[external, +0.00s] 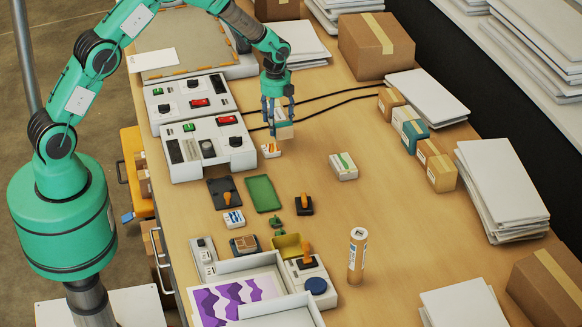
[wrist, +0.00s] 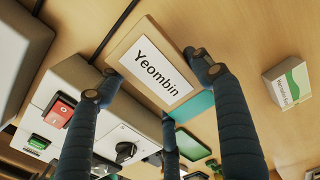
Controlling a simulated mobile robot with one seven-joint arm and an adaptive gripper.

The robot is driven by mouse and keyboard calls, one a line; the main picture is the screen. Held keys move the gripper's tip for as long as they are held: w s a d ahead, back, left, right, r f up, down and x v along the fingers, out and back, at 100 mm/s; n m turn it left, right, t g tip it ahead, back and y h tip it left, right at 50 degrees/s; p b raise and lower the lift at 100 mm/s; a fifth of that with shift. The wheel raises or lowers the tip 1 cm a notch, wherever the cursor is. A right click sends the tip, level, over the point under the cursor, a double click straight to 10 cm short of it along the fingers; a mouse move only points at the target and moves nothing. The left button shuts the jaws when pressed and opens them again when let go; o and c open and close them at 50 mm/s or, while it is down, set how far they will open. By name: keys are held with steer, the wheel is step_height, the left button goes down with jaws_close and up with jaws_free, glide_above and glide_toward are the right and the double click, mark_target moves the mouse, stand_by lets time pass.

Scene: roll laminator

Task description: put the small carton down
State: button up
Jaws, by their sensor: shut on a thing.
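My gripper (external: 278,108) points down over the wooden table, just right of the white control boxes. It is shut on a small carton (external: 285,130), a light tan box. In the wrist view my gripper's fingers (wrist: 155,75) are around the carton (wrist: 128,63), whose white label reads "Yeommbin" or similar, with a teal patch at one corner. The carton looks close to the tabletop; I cannot tell whether it touches it.
White control boxes (external: 208,148) with switches stand left of the carton. A white-and-green box (external: 343,166) stands to the right, also in the wrist view (wrist: 288,84). Black cables (external: 340,101) run behind.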

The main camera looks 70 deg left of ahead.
steer(key=shift+w, duration=0.1)
glide_above(314, 127)
steer(key=shift+w+d+f+p, duration=0.1)
steer(key=shift+f+p, duration=0.25)
steer(key=shift+f, duration=0.35)
stand_by(0.5)
steer(key=shift+f, duration=1.75)
steer(key=shift+f, duration=0.15)
steer(key=o, duration=1.5)
steer(key=shift+c, duration=0.2)
step_height(314, 127, up, 12)
